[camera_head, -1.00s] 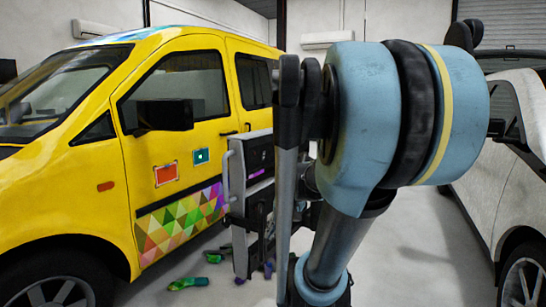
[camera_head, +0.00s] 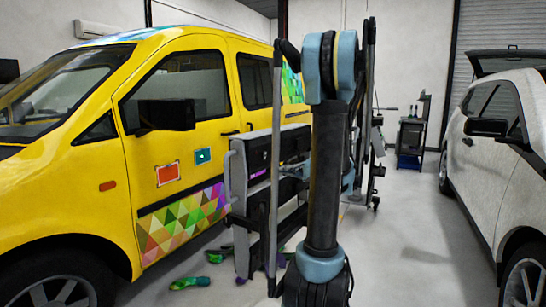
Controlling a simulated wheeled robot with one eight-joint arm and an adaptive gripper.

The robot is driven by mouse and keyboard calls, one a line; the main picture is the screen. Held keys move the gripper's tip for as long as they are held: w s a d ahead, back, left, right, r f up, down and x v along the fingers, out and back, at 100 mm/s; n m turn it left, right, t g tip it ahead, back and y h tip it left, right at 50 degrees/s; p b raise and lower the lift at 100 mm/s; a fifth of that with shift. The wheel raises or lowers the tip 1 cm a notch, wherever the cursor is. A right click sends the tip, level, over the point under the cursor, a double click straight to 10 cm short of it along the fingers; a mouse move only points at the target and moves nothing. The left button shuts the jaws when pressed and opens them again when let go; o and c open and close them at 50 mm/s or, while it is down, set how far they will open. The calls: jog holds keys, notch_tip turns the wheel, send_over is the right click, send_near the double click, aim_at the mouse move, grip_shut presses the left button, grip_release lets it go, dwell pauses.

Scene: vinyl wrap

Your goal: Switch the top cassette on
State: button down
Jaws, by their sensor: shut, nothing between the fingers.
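The top cassette (camera_head: 257,157) appears to be the dark upper unit of a grey-framed stand beside the yellow van. A purple strip shows along its lower edge. Its switch is too small to make out.
The yellow van (camera_head: 185,130) stands close behind the stand at left. A white car (camera_head: 500,150) stands at right. The floor (camera_head: 405,240) between my arm and that car is clear.

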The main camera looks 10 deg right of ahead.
aim_at(266, 151)
jog(key=w+d+r+m+t+y, duration=0.1)
jog(key=w+d+r+t, duration=0.1)
jog(key=d, duration=0.5)
jog(key=shift+w+d+t+y, duration=0.3)
jog(key=shift+w+t, duration=0.3)
jog(key=shift+r, duration=0.1)
jog(key=x, duration=1.4)
jog(key=shift+a, duration=0.1)
